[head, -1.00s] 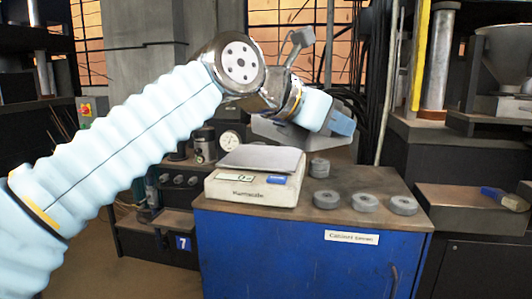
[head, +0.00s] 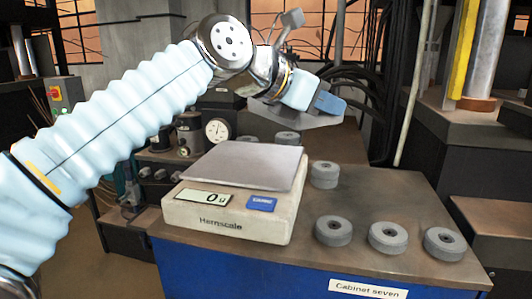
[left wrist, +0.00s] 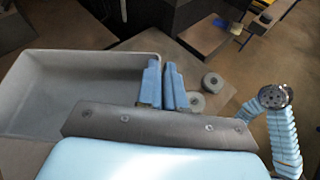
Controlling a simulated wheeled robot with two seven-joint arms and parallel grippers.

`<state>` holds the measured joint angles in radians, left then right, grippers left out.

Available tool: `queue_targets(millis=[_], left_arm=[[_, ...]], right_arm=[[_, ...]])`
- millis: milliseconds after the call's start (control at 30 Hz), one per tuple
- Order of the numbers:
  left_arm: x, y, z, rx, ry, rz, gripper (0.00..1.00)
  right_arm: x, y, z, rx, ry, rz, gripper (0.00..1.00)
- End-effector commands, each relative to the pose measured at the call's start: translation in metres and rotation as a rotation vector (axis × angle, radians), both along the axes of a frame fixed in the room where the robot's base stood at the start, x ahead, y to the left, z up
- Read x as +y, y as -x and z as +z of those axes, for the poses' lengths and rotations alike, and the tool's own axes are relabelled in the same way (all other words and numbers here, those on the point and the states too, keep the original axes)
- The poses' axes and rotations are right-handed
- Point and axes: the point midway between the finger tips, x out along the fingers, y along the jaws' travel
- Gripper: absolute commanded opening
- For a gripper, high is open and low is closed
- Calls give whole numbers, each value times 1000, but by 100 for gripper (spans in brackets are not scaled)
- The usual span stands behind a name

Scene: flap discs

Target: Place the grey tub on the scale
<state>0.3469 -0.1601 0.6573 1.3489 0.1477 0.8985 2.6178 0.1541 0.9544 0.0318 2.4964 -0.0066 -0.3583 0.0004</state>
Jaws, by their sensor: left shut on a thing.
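The grey tub (left wrist: 60,70) shows large in the left wrist view, open side towards the camera and empty inside. My left gripper (left wrist: 163,85) has its blue fingers shut on the tub's right wall. In the head view this gripper (head: 328,103) is beyond and above the scale, to its right, with part of the grey tub (head: 308,122) under it; my arm hides much of the tub. The cream scale (head: 235,205) stands on the blue cabinet's left side. Its grey plate (head: 245,166) is bare and its display reads 0. My right gripper is out of view.
Several grey flap discs lie on the cabinet top (head: 395,190): one (head: 324,174) right of the scale, others (head: 388,237) along the front edge, and some behind the scale. A dial gauge (head: 217,131) stands behind left. Dark machinery (head: 480,160) borders the right.

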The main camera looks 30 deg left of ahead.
Motion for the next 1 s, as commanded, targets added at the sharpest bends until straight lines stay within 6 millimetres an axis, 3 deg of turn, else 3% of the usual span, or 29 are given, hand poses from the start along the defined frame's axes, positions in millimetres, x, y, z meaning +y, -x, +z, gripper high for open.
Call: queue_targets(millis=[200,400,667,867,1000], left_arm=[[63,-10,-32,0,4,5,0],[90,-15,-69,0,1,3,0],[105,-17,-85,0,2,1,0],[107,-17,-116,0,2,1,0],[107,-17,-115,-2,0,0,0]], right_arm=[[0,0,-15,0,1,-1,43],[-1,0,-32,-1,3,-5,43],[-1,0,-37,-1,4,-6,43],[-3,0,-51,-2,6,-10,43],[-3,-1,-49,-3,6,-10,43]])
